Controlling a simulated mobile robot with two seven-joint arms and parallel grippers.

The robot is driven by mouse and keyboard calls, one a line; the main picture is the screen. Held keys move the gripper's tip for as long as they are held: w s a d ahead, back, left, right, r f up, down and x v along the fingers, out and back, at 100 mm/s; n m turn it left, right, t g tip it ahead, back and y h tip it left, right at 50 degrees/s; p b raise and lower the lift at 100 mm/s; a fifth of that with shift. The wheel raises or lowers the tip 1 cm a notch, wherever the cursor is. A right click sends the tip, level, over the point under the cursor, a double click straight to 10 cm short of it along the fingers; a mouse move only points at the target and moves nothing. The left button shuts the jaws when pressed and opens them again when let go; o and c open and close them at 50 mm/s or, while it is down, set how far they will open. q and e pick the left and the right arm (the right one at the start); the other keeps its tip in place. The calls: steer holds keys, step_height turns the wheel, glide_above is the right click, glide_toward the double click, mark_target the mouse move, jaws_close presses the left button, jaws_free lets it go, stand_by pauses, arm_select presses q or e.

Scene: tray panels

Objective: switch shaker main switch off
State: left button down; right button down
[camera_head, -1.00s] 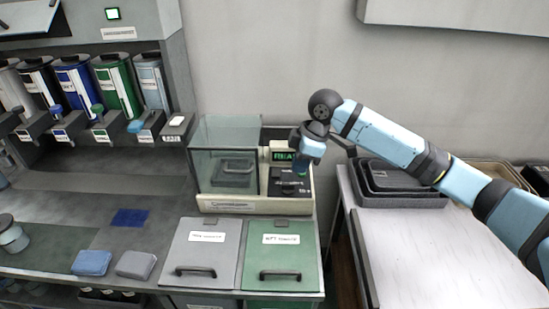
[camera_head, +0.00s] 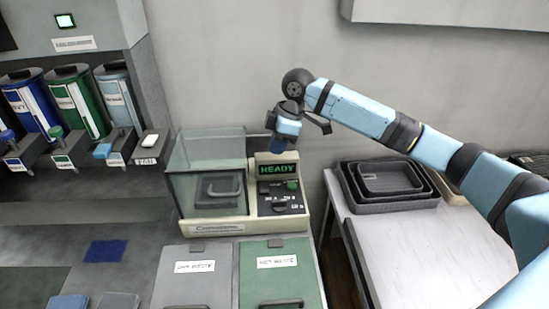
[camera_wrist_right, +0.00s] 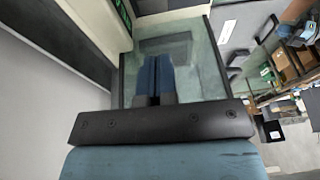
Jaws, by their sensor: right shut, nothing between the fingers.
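The shaker (camera_head: 212,228) is a beige machine with a clear box (camera_head: 205,165) on its left and a control panel (camera_head: 282,197) on its right. My right gripper (camera_head: 278,149) is shut and empty, pointing down just above the display, apart from the panel. In the right wrist view its blue fingers (camera_wrist_right: 153,76) are together, with the clear box behind them. My left gripper is not in view.
Stacked dark trays (camera_head: 390,185) sit on a white table (camera_head: 420,250) at right. A grey lid (camera_head: 195,275) and a green lid (camera_head: 275,268) lie in front of the shaker. Coloured dispensers (camera_head: 75,100) stand at left. The wall is behind.

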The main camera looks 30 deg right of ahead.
mark_target(267, 190)
steer(key=x, duration=1.1)
steer(key=shift+s+d+f, duration=0.2)
steer(key=shift+s+d, duration=0.05)
steer(key=shift+s+f+p, duration=0.1)
steer(key=shift+f+p, duration=0.2)
steer(key=shift+f, duration=0.25)
steer(key=shift+f, duration=0.1)
